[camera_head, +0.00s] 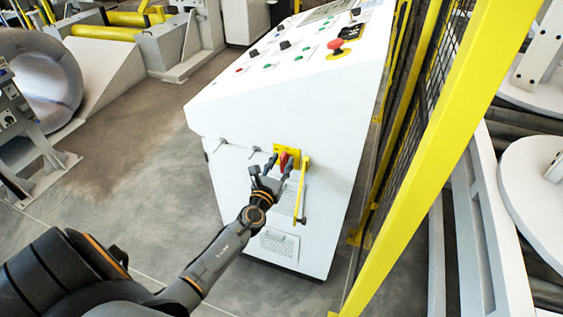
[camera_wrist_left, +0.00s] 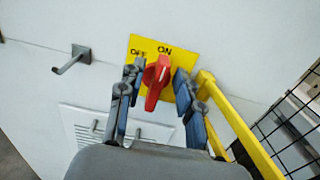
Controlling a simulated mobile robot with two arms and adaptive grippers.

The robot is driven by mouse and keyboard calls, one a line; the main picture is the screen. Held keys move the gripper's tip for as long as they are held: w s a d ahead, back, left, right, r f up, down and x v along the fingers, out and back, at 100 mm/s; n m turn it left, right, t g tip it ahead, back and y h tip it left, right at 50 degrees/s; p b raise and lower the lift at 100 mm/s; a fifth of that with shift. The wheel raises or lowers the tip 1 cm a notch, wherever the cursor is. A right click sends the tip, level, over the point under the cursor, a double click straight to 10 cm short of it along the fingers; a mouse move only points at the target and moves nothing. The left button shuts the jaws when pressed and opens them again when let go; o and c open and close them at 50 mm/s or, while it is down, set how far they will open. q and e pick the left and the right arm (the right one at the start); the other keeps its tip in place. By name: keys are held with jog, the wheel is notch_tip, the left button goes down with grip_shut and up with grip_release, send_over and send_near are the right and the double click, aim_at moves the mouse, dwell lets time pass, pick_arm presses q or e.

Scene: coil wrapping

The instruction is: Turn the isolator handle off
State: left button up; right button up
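The red isolator handle (camera_head: 284,160) is on a yellow plate at the front of the white control cabinet (camera_head: 225,128). In the left wrist view the handle (camera_wrist_left: 156,82) stands nearly upright, its top by the word ON and its lower end leaning slightly left. OFF is printed to the left on the yellow plate (camera_wrist_left: 150,47). My left gripper (camera_head: 279,165) is at the handle. In the left wrist view its fingers (camera_wrist_left: 158,70) are open, one on each side of the handle, with small gaps visible. My right gripper is not in view.
A yellow bar (camera_head: 301,188) sticks out just right of the handle. Grey hooks (camera_wrist_left: 72,59) project from the cabinet to the left. A yellow-framed mesh fence (camera_head: 412,170) stands close on the right. The floor to the left is open.

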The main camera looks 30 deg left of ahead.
pick_arm(q)
jog(key=shift+w, duration=0.25)
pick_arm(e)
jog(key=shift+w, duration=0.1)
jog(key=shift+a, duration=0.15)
pick_arm(q)
grip_shut()
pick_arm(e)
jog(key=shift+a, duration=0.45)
